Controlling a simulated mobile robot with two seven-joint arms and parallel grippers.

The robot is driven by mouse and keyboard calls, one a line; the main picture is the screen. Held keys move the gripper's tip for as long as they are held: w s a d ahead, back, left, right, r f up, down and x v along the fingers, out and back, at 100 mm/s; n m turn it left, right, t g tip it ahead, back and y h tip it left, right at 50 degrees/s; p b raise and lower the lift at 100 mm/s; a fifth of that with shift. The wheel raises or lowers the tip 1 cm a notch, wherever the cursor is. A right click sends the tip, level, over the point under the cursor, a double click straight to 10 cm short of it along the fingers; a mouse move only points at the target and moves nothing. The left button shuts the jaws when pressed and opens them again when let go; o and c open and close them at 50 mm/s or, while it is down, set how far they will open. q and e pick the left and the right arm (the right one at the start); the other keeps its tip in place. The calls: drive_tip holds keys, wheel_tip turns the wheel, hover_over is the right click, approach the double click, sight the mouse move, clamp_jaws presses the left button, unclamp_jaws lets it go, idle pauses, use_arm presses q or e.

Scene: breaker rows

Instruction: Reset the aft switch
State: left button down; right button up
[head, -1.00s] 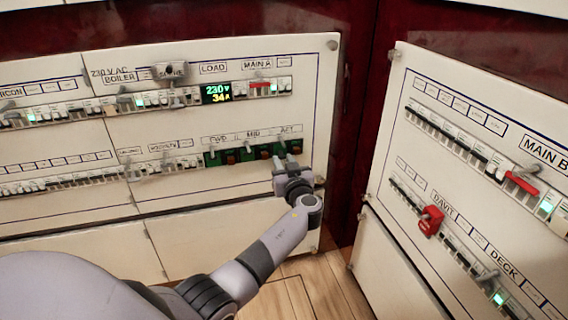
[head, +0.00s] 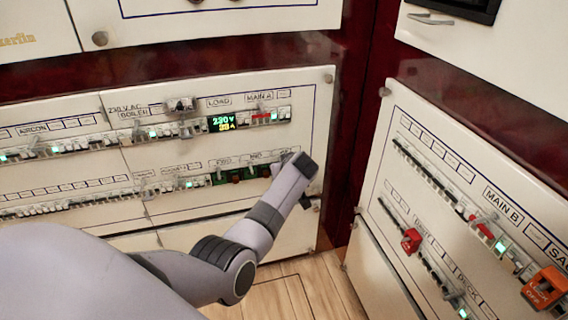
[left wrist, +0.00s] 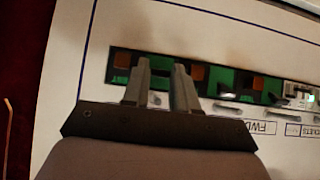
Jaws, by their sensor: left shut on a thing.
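The row of green switches (head: 236,175), labelled FWD and MID, sits at the lower right of the left panel in the head view. My own arm covers its right, aft end. In the left wrist view the labels are upside down, and the aft switch (left wrist: 121,61) is at the left end of the row, with a green face and a brown part. My left gripper (left wrist: 163,70) reaches over this end, its two fingers shut on the aft switch's small grey lever, which is mostly hidden between them. The lever's exact position cannot be told. My right gripper is not in view.
A lit display (head: 221,123) and breaker rows lie above the green switches. The right panel (head: 420,215) stands angled close by, with a red padlock-like piece (head: 411,240) and an orange tag (head: 545,288). Wooden floor (head: 300,290) lies below.

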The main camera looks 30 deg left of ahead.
use_arm(q)
drive_tip(key=shift+w+a+r+g+h+p, duration=0.2)
drive_tip(key=shift+r+g+h+p, duration=0.15)
drive_tip(key=shift+r, duration=0.25)
drive_tip(key=shift+a+g+h, duration=0.2)
drive_tip(key=shift+g+h, duration=0.25)
drive_tip(key=shift+h, duration=0.1)
drive_tip(key=shift+w+a+r+g+h, duration=0.1)
drive_tip(key=shift+w+r+g+h, duration=0.05)
drive_tip(key=shift+g+h, duration=0.15)
drive_tip(key=shift+a+r+g+h+b, duration=0.15)
drive_tip(key=shift+g+h+b, duration=0.25)
drive_tip(key=shift+b, duration=0.2)
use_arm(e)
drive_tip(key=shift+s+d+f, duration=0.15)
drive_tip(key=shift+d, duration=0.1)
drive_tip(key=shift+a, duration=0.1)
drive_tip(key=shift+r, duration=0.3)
use_arm(q)
drive_tip(key=c, duration=1.2)
unclamp_jaws()
drive_tip(key=shift+o, duration=0.2)
